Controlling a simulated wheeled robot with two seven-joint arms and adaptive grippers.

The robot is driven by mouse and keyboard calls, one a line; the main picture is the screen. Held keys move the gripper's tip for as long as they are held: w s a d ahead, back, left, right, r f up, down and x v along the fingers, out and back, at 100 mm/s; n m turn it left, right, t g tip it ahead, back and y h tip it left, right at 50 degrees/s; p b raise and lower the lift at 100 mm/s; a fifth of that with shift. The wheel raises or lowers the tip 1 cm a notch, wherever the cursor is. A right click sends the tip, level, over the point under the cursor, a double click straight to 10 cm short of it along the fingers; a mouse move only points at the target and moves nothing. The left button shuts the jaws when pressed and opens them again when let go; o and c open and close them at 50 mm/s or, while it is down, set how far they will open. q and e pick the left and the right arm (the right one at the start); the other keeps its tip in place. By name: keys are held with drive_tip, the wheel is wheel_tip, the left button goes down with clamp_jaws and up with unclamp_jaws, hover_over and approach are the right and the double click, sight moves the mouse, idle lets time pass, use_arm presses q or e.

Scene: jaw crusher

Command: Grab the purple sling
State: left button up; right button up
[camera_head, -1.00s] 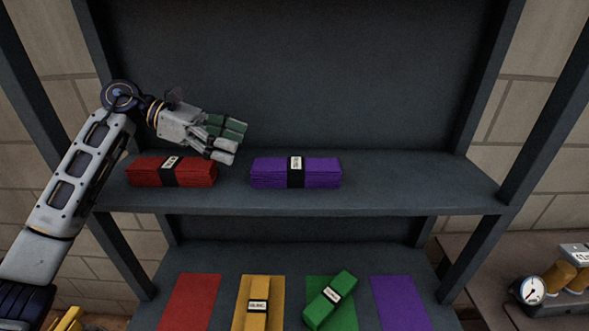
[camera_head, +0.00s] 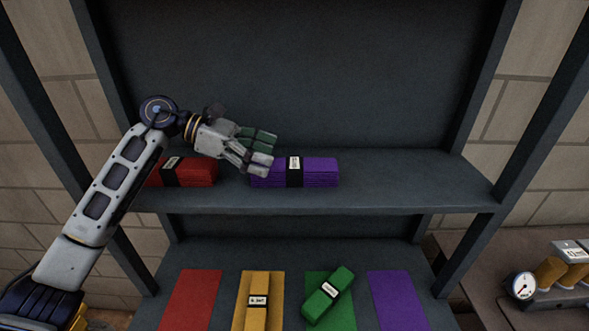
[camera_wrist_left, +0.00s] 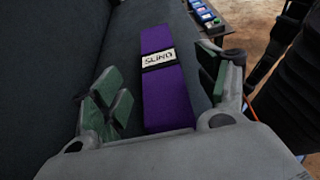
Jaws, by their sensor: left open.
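The purple sling (camera_head: 318,172) is a folded bundle with a black band and white label, lying on the upper shelf (camera_head: 400,188). My left gripper (camera_head: 262,151) is open, above and over the left end of the sling in the head view. In the left wrist view the purple sling (camera_wrist_left: 166,95) lies lengthwise between the spread green-padded fingers of my left gripper (camera_wrist_left: 163,100), with gaps on both sides. No contact with the sling can be made out. My right gripper is not in view.
A red sling (camera_head: 195,172) lies left of the purple one, partly behind my left arm. The lower shelf holds a red mat (camera_head: 190,300), a yellow sling (camera_head: 257,300), a green sling (camera_head: 328,295) and a bare purple mat (camera_head: 397,300). A gauge (camera_head: 523,286) stands on a bench at right.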

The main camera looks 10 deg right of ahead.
sight(292, 163)
use_arm(q)
drive_tip(key=shift+s+d+f, duration=0.15)
drive_tip(key=shift+d, duration=0.35)
drive_tip(key=shift+p+x, duration=0.95)
drive_tip(key=shift+x, duration=0.5)
drive_tip(key=shift+w+p+x, duration=0.2)
drive_tip(key=shift+p+x, duration=0.15)
drive_tip(key=shift+x, duration=0.8)
drive_tip(key=shift+f, duration=0.15)
drive_tip(key=c, duration=1.4)
drive_tip(key=shift+r, duration=0.2)
drive_tip(key=shift+c, duration=0.2)
wheel_tip(292, 163, up, 10)
drive_tip(key=b, duration=0.2)
drive_tip(key=shift+b, duration=0.3)
drive_tip(key=shift+f, duration=0.1)
